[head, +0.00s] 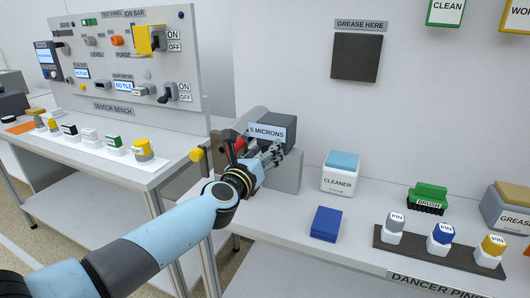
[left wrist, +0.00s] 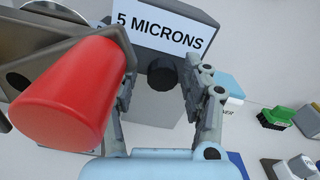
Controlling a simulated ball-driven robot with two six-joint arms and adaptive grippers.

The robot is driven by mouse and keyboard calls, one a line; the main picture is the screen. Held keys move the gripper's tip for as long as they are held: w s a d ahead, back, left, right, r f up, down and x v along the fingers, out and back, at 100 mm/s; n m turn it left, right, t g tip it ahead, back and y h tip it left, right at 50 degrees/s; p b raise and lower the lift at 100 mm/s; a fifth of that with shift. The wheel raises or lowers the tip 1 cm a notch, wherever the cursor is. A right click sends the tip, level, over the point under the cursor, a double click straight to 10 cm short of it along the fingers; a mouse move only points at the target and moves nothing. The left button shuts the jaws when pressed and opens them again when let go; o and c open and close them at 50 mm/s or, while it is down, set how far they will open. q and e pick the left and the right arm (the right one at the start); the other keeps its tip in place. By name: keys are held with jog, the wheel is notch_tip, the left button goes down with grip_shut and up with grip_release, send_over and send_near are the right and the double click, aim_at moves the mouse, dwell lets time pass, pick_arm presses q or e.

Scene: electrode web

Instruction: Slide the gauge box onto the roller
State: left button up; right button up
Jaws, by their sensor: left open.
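The gauge box (head: 273,128) is a dark grey box with a white display reading "5 MICRONS". It also shows at the top of the left wrist view (left wrist: 190,42), with a black round knob (left wrist: 162,74) below the display. My left gripper (head: 268,160) is in front of the gauge box. In the left wrist view its fingers (left wrist: 162,88) stand apart on either side of the knob; I cannot tell whether they touch it. A rounded grey part (head: 254,116) behind the box may be the roller, mostly hidden. My right gripper is out of view.
A red cylinder (left wrist: 66,95) on a dark bracket stands close left of my left gripper. A cleaner box (head: 339,180), blue block (head: 326,224), green brush (head: 430,195) and pin rack (head: 411,250) lie right. The sensor bench (head: 125,165) stands left.

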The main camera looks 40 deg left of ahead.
pick_arm(q)
jog(key=d+v, duration=0.2)
jog(key=v, duration=0.9)
jog(key=s+d+f+m+g+h+b, duration=0.1)
jog(key=s+f+m+g, duration=0.2)
jog(key=f+m, duration=0.7)
jog(key=s+d+f+m+g+h+b, duration=0.1)
jog(key=s+f+m, duration=0.6)
jog(key=f, duration=1.3)
jog(key=shift+s+d+f+m+g+h+b, duration=0.3)
jog(key=shift+s+m+g+h+b, duration=0.25)
jog(key=shift+m+g, duration=1.1)
jog(key=shift+w+m+t, duration=0.15)
jog(key=shift+m+t, duration=0.2)
